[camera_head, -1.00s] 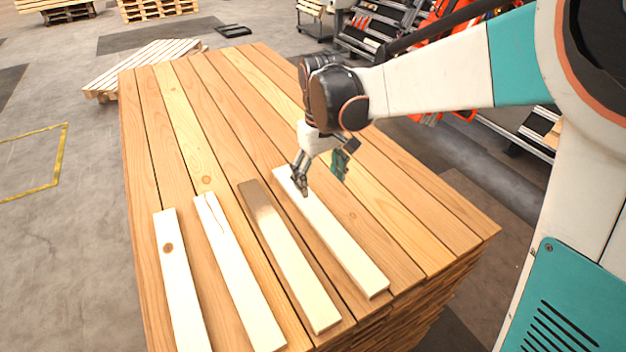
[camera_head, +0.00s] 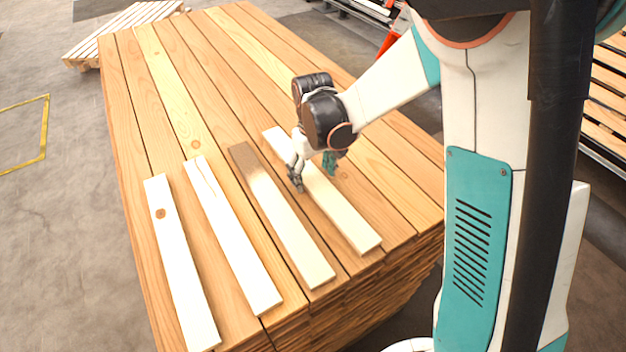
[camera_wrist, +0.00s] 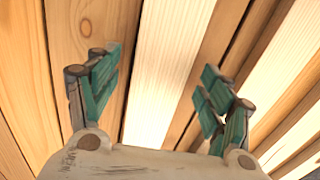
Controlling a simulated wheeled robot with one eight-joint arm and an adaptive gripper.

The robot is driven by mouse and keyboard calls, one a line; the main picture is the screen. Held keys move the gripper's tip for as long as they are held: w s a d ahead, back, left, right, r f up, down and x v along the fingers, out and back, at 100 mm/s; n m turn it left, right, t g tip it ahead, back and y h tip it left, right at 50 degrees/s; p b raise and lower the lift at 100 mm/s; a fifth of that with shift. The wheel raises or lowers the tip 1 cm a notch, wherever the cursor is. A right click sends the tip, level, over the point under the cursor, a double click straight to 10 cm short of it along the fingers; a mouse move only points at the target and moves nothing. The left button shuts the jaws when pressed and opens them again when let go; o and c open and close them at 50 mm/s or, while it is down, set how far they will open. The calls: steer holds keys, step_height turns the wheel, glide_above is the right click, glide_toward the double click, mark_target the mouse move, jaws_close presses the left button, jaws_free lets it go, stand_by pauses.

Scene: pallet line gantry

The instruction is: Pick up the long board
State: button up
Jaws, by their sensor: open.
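Four-sided pale boards lie side by side on a stack of brown planks. The rightmost pale board (camera_head: 338,216) is under my gripper (camera_head: 314,178), running away from the camera. My gripper is open, pointing down, with one finger on each side of this board near its middle. In the wrist view the pale board (camera_wrist: 168,60) runs between the open teal fingers of my gripper (camera_wrist: 160,68), not touching them as far as I can tell. The boards look similar in length; I cannot tell which is the long one. My gripper hides part of the rightmost board.
Left of it lie a board with a brown far end (camera_head: 285,225), a board with a crack (camera_head: 232,235) and a board with a knot (camera_head: 180,260). They rest on the plank stack (camera_head: 165,85). A slatted pallet (camera_head: 115,32) lies on the floor behind.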

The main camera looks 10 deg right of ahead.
steer(key=shift+f, duration=0.3)
steer(key=c, duration=1.3)
steer(key=shift+r, duration=0.15)
